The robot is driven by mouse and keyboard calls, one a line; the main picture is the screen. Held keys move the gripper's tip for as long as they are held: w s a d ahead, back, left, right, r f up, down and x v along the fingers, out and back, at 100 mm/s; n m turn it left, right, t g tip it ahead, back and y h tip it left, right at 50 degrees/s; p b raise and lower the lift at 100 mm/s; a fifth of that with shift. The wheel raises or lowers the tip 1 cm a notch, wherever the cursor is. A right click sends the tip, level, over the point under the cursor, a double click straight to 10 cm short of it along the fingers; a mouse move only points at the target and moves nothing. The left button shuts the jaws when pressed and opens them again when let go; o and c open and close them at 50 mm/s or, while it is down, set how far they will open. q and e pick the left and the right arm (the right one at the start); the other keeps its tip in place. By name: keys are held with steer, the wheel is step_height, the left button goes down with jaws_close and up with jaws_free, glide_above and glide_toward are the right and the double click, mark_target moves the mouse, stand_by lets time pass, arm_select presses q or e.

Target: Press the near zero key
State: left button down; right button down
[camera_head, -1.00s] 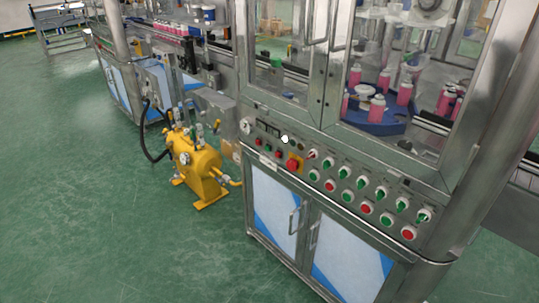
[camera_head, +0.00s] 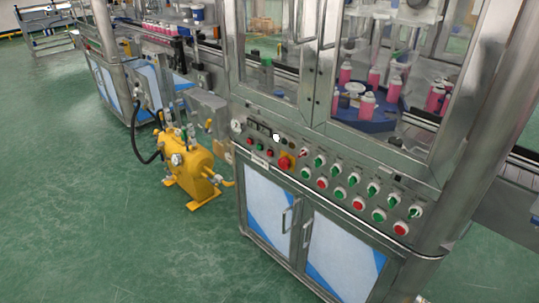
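The control panel (camera_head: 330,176) runs along the front of the steel crimping machine. It carries rows of green and red round buttons, rotary switches and a red emergency stop button (camera_head: 286,161) on a yellow base. A small dark display (camera_head: 262,130) and a white knob (camera_head: 276,137) sit at the panel's upper left, with small buttons below. The labels are too small to read, so I cannot tell which key is the near zero key. Neither of my grippers is in view.
A yellow pump unit (camera_head: 196,174) with a black hose stands on the green floor left of the machine. White and blue cabinet doors (camera_head: 340,252) are below. The floor (camera_head: 90,220) at front left is clear.

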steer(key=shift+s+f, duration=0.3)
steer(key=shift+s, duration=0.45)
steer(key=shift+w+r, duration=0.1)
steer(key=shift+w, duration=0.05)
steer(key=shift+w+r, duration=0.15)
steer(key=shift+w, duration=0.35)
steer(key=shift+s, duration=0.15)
